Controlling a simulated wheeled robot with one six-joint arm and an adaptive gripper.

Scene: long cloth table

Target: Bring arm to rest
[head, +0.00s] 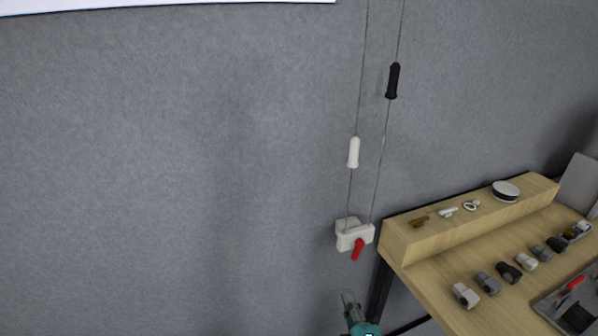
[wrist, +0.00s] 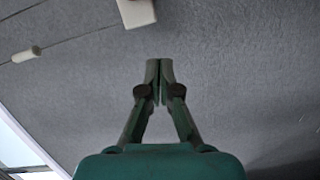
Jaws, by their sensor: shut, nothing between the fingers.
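My gripper (wrist: 159,66) is shut and empty in the wrist view, its two fingers together in front of the grey wall. In the head view my gripper (head: 348,295) shows at the bottom, right of centre, with part of the teal wrist behind it. It appears below the white wall box (head: 353,237) with the red lever (head: 357,250). The white box also shows at the top of the wrist view (wrist: 136,12). My gripper looks apart from it. The rest of my arm is out of view.
Two cords with a white handle (head: 353,152) and a black handle (head: 392,81) hang above the box. A wooden table (head: 432,277) with a raised shelf (head: 402,239) and several small parts stands at the right. The grey wall (head: 150,180) at left is bare.

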